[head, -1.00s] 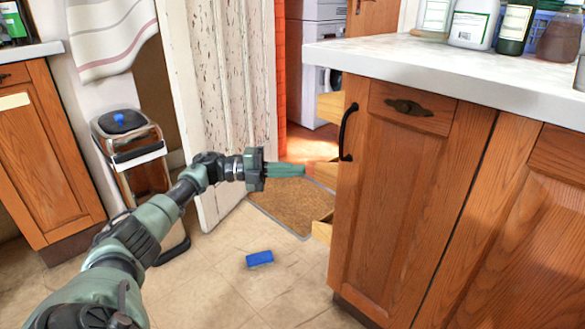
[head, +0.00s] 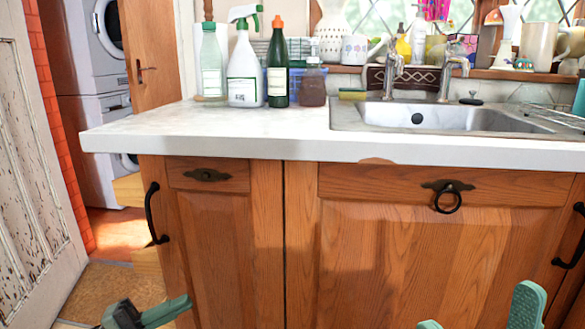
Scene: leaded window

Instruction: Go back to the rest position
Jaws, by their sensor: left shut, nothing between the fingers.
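My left gripper (head: 178,308) is low at the left, in front of the wooden cabinet and above the brown doormat (head: 122,288). Its green fingers are shut together with nothing between them. Two green rounded fingertips of my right gripper (head: 478,316) show at the bottom right edge, spread apart with nothing visible between them. Most of both arms is out of view.
The wooden cabinet (head: 225,255) carries a white worktop (head: 220,135) with several bottles and a sink (head: 440,118). Wooden drawer edges (head: 130,189) jut out at its left side. A peeling white door (head: 30,180) stands at the far left.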

